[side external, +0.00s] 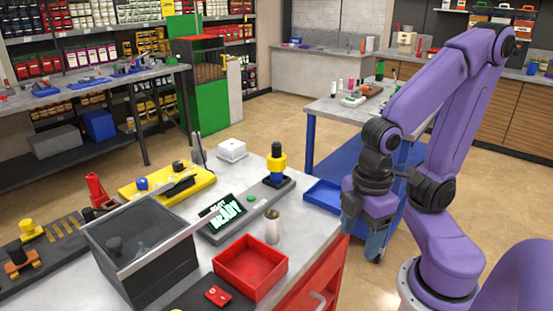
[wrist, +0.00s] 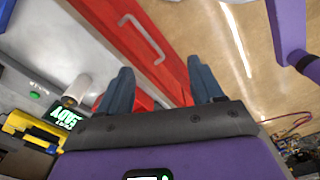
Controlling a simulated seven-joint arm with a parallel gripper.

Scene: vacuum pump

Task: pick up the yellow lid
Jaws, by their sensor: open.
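A yellow part (side external: 277,162) with a black top sits upright on a blue piece at the far end of the grey device on the table; it looks like the yellow lid, though I cannot be sure. A second yellow knob-like piece (side external: 31,229) stands on a dark rail at the far left. My gripper (side external: 378,245) hangs fingers-down beyond the table's right edge, well to the right of the yellow part. In the wrist view my gripper (wrist: 160,68) has its two fingers spread, with nothing between them but the red cabinet front.
On the table are a clear-walled grey bin (side external: 140,245), a red tray (side external: 250,268), a white cylinder (side external: 273,228), a yellow tool base (side external: 165,184), a lit green display (side external: 222,213) and a blue tray (side external: 323,195). A red drawer cabinet (side external: 318,285) is below. Open floor lies right.

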